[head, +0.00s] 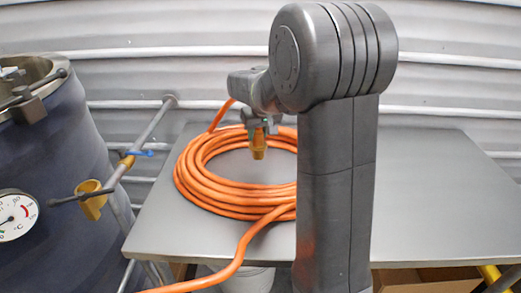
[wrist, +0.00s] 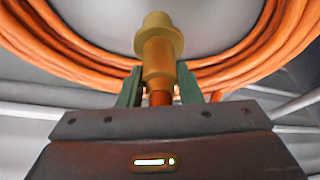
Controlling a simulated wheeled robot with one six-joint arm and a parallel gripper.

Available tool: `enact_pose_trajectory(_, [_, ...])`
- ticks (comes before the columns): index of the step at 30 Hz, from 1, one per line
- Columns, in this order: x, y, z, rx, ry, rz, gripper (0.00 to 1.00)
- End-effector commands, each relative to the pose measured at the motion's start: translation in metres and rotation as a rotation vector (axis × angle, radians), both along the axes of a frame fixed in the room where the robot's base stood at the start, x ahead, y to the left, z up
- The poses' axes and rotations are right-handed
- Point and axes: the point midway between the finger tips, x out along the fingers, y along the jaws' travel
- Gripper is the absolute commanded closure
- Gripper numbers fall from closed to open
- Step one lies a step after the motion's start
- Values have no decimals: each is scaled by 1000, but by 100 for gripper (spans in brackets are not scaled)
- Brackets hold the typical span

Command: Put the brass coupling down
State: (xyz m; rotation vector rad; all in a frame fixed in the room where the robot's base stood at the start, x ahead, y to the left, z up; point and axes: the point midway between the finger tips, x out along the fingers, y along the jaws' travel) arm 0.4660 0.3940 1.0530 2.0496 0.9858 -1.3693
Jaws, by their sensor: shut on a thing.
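The brass coupling (head: 259,149) hangs below my gripper (head: 257,124) in the head view, over the middle of the coiled orange hose on the table. In the wrist view the coupling (wrist: 158,50) points away from the camera, with a wide flange near its far end. My gripper (wrist: 158,88) is shut on it, with the green fingers on either side. A short orange piece (wrist: 160,98) shows between the fingers at the coupling's near end. I cannot tell from these views how high the coupling is above the table.
The orange hose coil (head: 205,190) lies on the grey metal table (head: 440,190), and one hose length runs off the front edge. A dark tank (head: 50,150) with a dial gauge (head: 15,213) and pipework stands at the left. The table's right side is clear.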

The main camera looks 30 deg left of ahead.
Motion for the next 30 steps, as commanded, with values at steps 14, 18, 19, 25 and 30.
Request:
enact_pose_trajectory(14, [0,0,-52,0,0,0,97])
enact_pose_trajectory(18, [0,0,-52,2,-1,0,97])
enact_pose_trajectory(19, [0,0,-52,2,-1,0,97])
enact_pose_trajectory(25, [0,0,-56,1,-1,0,67])
enact_pose_trajectory(30, [0,0,-55,1,-1,0,47])
